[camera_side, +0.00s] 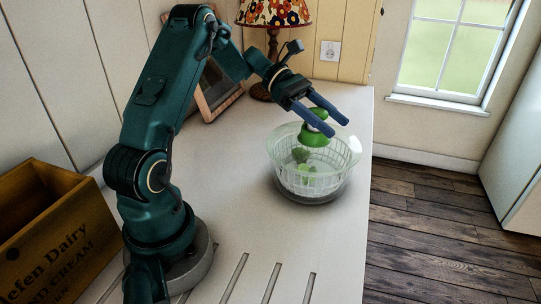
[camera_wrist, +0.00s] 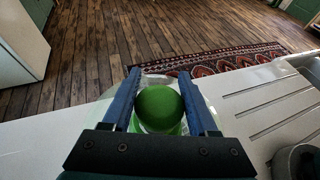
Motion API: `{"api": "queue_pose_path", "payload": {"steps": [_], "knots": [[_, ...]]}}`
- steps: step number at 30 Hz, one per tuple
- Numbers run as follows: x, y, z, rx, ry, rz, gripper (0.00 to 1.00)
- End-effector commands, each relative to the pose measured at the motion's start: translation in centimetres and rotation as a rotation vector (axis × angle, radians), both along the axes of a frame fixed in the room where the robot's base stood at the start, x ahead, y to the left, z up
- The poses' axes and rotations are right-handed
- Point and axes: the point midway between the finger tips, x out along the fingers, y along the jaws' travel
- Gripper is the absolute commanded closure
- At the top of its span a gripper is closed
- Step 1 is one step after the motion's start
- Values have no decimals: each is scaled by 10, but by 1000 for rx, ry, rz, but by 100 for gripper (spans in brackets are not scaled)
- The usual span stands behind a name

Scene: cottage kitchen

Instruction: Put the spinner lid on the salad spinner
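The salad spinner (camera_side: 312,187) stands on the white counter, a clear bowl with a white slatted basket and green leaves inside. The clear spinner lid (camera_side: 345,143) with its green knob is at the bowl's top; whether it touches the rim or hovers just above, I cannot tell. My gripper (camera_side: 340,126) reaches in from the upper left with its blue fingers on both sides of the knob. In the wrist view, the round green knob of the lid (camera_wrist: 160,105) fills the gap between the fingers, and my gripper (camera_wrist: 158,72) looks shut on it.
A wooden crate (camera_side: 50,232) stands at the lower left. A lamp (camera_side: 272,14) and a picture frame (camera_side: 218,88) stand behind the arm. The counter (camera_side: 250,215) is clear around the bowl, and its right edge is close to the spinner.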

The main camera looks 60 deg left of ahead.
Motion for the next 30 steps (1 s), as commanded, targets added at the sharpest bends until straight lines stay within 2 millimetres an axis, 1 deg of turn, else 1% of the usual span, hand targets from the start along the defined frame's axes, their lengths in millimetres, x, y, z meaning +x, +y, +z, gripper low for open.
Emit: {"api": "queue_pose_path", "payload": {"steps": [11,30], "knots": [[-1,2,1,1,1,0,30],[-18,42,19,1,-2,1,30]]}}
